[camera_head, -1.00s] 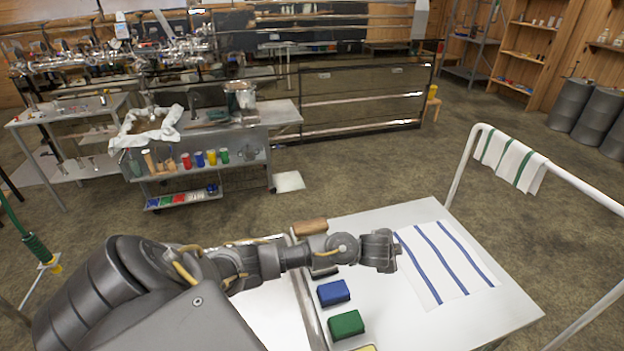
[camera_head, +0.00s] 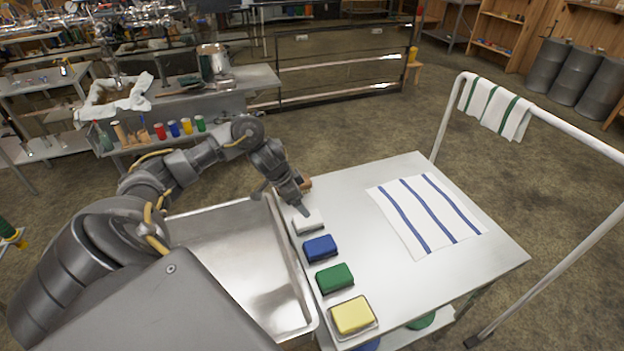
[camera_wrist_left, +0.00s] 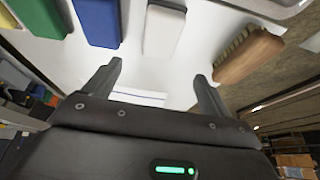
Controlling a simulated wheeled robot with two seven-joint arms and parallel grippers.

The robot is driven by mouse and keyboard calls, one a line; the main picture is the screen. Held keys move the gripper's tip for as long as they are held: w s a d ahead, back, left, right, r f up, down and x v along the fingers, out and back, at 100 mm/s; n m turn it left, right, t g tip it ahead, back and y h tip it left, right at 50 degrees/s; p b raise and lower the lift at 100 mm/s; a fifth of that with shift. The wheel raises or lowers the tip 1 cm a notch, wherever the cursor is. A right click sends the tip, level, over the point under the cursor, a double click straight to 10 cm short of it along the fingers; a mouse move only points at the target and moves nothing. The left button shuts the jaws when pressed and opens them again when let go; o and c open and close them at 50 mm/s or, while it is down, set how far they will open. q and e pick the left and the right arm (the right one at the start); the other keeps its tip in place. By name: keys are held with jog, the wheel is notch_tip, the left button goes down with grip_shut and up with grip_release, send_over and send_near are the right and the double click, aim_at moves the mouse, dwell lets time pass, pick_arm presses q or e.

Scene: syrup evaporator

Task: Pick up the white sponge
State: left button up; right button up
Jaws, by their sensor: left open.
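The white sponge (camera_head: 308,224) lies on the metal table near the sink's edge, behind the blue sponge (camera_head: 320,248). My left gripper (camera_head: 299,206) hangs just behind and above it, pointing down. In the left wrist view the white sponge (camera_wrist_left: 163,28) sits beyond the open, empty fingers of my left gripper (camera_wrist_left: 158,72), roughly in line with the gap between them. The fingers appear clear of it, though the exact height is hard to tell. My right gripper is not in view.
A green sponge (camera_head: 335,278) and a yellow sponge (camera_head: 352,314) in a tray continue the row. A wooden brush (camera_wrist_left: 250,55) lies on the other side of the white sponge. A sink basin (camera_head: 235,262) is left; a striped towel (camera_head: 428,212) lies right. Bare tabletop lies between row and towel.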

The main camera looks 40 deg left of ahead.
aim_at(311, 218)
pick_arm(q)
jog(key=shift+s+f, duration=0.15)
jog(key=shift+s, duration=0.1)
jog(key=x, duration=0.5)
jog(key=shift+w+f, duration=0.15)
jog(key=shift+f, duration=0.05)
jog(key=shift+p+x, duration=0.4)
jog(key=shift+x, duration=2.2)
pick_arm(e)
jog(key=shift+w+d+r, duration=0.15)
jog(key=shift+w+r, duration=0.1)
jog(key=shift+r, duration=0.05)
pick_arm(q)
jog(key=c, duration=1.1)
jog(key=shift+r, duration=0.1)
